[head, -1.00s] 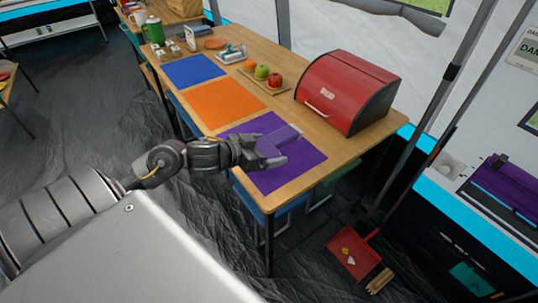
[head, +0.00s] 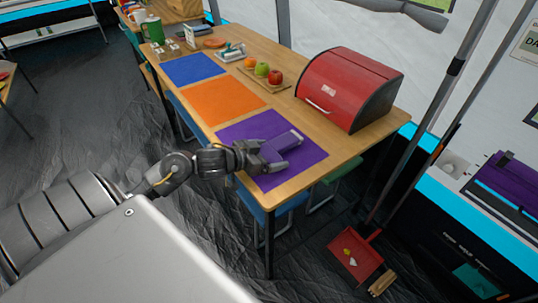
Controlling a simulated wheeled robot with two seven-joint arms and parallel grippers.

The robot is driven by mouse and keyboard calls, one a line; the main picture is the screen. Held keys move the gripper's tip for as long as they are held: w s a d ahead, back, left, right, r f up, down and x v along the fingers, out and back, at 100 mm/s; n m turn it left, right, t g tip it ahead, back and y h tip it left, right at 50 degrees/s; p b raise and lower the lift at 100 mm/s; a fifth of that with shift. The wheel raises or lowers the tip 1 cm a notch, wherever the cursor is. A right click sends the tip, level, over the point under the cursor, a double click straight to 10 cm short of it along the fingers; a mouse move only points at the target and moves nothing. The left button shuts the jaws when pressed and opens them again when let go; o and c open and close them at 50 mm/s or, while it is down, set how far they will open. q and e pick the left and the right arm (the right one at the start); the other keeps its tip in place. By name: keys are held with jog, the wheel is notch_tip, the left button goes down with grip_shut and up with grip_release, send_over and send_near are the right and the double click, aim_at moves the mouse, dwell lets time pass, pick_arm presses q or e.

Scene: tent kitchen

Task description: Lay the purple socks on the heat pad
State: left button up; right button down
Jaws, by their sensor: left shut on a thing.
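The purple socks (head: 284,142) are a folded strip, slightly lighter than the purple mat (head: 310,157) beneath them. They are over the middle of this mat, at the near end of the table. I cannot tell whether they touch it. My left gripper (head: 268,157) reaches in from the left over the mat and is shut on the near end of the socks; its fingers partly hide that end. No mat is marked as the heat pad, so I cannot tell which one it is. My right gripper is not in view.
An orange mat (head: 224,101) and a blue mat (head: 194,69) lie farther along the wooden table (head: 352,144). A red bread box (head: 345,85) stands at the right. A fruit board (head: 244,75) is behind the mats. A red dustpan (head: 356,260) lies on the floor.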

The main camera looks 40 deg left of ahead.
pick_arm(q)
jog(key=o, duration=0.7)
jog(key=shift+f, duration=0.1)
jog(key=shift+c, duration=0.2)
jog(key=shift+s+a+r, duration=0.1)
jog(key=shift+s+r, duration=0.15)
jog(key=shift+s, duration=0.15)
jog(key=p+v, duration=0.2)
jog(key=v, duration=0.9)
jog(key=shift+s+r, duration=0.1)
jog(key=shift+c, duration=0.4)
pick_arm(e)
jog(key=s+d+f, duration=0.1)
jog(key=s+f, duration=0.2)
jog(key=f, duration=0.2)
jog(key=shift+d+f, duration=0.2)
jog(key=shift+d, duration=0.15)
